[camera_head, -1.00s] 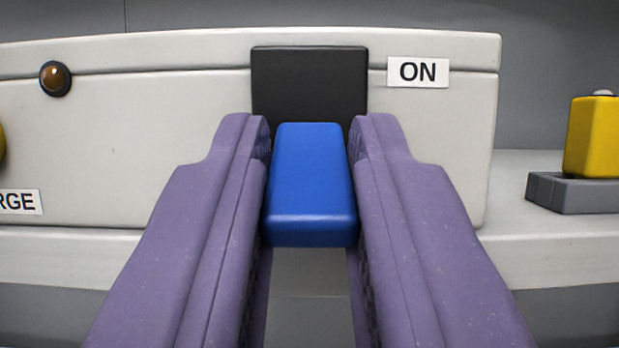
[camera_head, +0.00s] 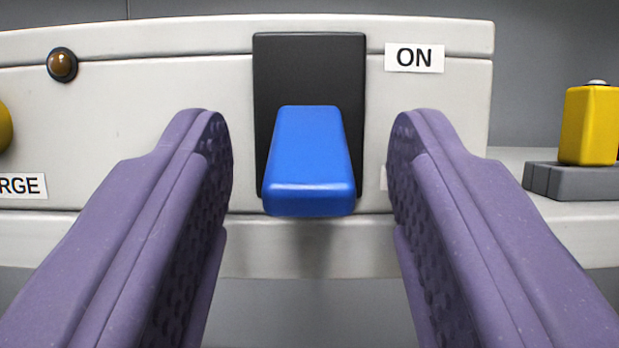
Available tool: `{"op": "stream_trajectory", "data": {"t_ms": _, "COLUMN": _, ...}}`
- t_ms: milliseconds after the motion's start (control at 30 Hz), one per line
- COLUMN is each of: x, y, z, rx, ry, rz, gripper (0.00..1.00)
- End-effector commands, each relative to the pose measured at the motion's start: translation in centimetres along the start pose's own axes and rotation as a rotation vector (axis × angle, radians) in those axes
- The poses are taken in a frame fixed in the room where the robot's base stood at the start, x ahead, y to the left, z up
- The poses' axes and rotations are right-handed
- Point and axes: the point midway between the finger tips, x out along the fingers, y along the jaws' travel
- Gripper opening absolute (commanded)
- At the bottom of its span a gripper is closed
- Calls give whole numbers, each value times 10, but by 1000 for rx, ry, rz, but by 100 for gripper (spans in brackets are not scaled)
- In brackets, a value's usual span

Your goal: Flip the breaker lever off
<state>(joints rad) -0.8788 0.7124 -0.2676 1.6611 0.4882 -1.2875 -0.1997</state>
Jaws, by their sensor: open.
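The blue breaker lever (camera_head: 310,160) sticks out toward me from a black plate (camera_head: 309,70) on the pale panel. An "ON" label (camera_head: 414,57) is at the plate's upper right. The lever's end hangs near the lower end of the plate. My gripper (camera_head: 308,135) is open, with one purple finger on each side of the lever and a clear gap on both sides. A pale patch, perhaps another label, shows at the plate's lower right, mostly hidden by the right finger.
A brown round lamp (camera_head: 62,65) and a partly cut-off label ending in "RGE" (camera_head: 22,186) are on the panel at left. A yellow block (camera_head: 590,125) stands in a grey base (camera_head: 582,182) on the ledge at right. A yellow round part (camera_head: 4,132) shows at the left edge.

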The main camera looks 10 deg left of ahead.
Motion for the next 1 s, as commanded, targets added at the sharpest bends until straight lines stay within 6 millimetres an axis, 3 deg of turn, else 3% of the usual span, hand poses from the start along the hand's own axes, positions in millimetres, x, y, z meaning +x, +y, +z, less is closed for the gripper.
{"op": "stream_trajectory", "data": {"t_ms": 400, "x": -67, "y": 0, "z": 0, "rx": 0, "ry": -3, "rz": -1, "gripper": 49}}
{"op": "stream_trajectory", "data": {"t_ms": 1000, "x": -73, "y": 0, "z": 0, "rx": 0, "ry": -1, "rz": -1, "gripper": 49}}
